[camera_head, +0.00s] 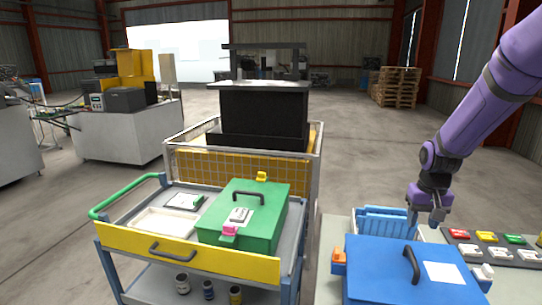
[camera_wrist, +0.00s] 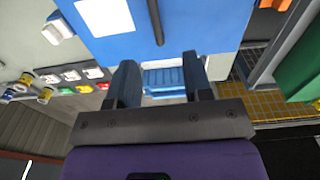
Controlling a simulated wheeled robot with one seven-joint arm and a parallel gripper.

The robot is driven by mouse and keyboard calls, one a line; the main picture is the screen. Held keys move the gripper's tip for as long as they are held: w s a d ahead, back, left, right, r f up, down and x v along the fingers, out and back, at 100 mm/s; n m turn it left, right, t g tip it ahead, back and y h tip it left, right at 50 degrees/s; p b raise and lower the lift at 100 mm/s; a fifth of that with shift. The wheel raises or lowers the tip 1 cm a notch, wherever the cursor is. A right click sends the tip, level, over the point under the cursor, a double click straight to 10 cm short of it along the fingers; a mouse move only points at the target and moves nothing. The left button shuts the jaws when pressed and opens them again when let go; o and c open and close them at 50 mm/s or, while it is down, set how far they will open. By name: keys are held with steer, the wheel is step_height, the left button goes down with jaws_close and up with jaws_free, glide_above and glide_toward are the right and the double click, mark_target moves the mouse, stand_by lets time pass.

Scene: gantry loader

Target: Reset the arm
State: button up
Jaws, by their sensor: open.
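My purple arm comes in from the upper right in the head view. My gripper (camera_head: 430,222) points down above the table, just behind a blue lidded case (camera_head: 375,268) and beside a blue slotted rack (camera_head: 385,222). In the wrist view my gripper (camera_wrist: 160,82) has its two dark fingers apart with nothing between them. The blue rack (camera_wrist: 163,78) shows beyond the gap, and the blue case (camera_wrist: 190,25) lies beyond that. I cannot tell whether the fingers touch anything.
A panel of coloured switches (camera_head: 490,240) sits right of the gripper. A cart (camera_head: 185,250) with a green case (camera_head: 250,205) stands left. Behind it is a wire cage (camera_head: 195,163) holding a black machine (camera_head: 265,115). Open floor (camera_head: 385,145) lies behind the table.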

steer(key=s+a+r+n+t, duration=0.1)
steer(key=s+a+r, duration=0.35)
steer(key=r, duration=0.25)
steer(key=s+a+r+t, duration=0.1)
steer(key=s+a+r, duration=0.2)
steer(key=s+r, duration=0.4)
steer(key=s+a+r+n+t, duration=0.1)
steer(key=s+a+r, duration=0.1)
steer(key=s, duration=0.5)
steer(key=s+a+r+n+t, duration=0.1)
steer(key=s+a+r, duration=0.1)
steer(key=s+r, duration=0.2)
steer(key=s, duration=0.3)
steer(key=shift+r+t, duration=0.2)
steer(key=shift+t, duration=0.2)
steer(key=shift+a, duration=0.15)
